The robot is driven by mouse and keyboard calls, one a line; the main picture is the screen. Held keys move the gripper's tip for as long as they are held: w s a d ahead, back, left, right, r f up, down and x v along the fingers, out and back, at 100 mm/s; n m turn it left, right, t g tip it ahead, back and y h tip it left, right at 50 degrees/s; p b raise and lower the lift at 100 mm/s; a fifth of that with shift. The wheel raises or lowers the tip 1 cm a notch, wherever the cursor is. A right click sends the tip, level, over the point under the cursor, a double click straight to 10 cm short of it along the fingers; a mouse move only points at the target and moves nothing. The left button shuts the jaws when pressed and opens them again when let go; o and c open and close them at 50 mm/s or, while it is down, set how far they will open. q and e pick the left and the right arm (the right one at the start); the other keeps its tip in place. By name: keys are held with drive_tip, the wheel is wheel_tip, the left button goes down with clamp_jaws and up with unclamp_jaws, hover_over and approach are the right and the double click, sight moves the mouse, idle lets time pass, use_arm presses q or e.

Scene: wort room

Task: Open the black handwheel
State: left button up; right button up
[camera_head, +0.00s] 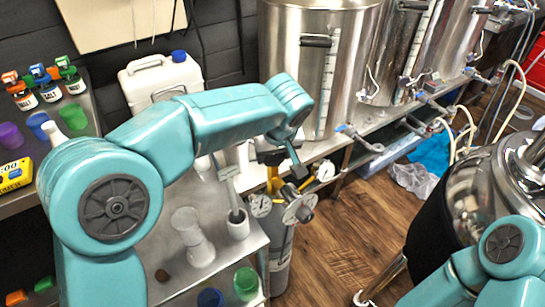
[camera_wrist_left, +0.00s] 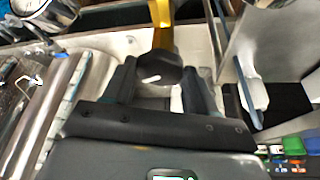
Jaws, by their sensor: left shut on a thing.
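The black handwheel (camera_wrist_left: 158,70) shows in the left wrist view as a dark round knob with a small white mark, at the end of a yellow stem (camera_wrist_left: 161,15). My left gripper (camera_wrist_left: 160,85) is shut on it, with one finger on each side. In the head view my left gripper (camera_head: 297,168) reaches down to the yellow valve fittings (camera_head: 274,180) above a grey cylinder (camera_head: 279,255). The fingers and my arm partly hide the handwheel there. My right arm (camera_head: 490,265) enters at the lower right; its gripper is out of view.
Round gauges (camera_head: 260,205) sit by the valve. A shelf (camera_head: 180,262) with white vessels stands to the left, and a white canister (camera_head: 160,80) is behind my arm. Steel kettles (camera_head: 300,60) line the back. Wooden floor (camera_head: 350,235) is free to the right.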

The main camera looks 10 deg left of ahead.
use_arm(q)
drive_tip(key=n, duration=0.2)
drive_tip(key=n+g+y, duration=0.1)
drive_tip(key=shift+w+d+r+n, duration=0.1)
drive_tip(key=shift+w+d+n, duration=0.05)
drive_tip(key=shift+n, duration=0.25)
drive_tip(key=shift+w+n+g+y+p, duration=0.1)
drive_tip(key=shift+n+g+y+p, duration=0.25)
drive_tip(key=shift+n, duration=0.55)
drive_tip(key=shift+n+g+y+p, duration=0.2)
drive_tip(key=shift+n+p, duration=0.25)
drive_tip(key=shift+n, duration=0.45)
drive_tip(key=o, duration=1)
drive_tip(key=shift+o, duration=0.2)
drive_tip(key=shift+d, duration=0.1)
drive_tip(key=p+v, duration=0.4)
drive_tip(key=v, duration=1.2)
drive_tip(key=shift+p, duration=0.4)
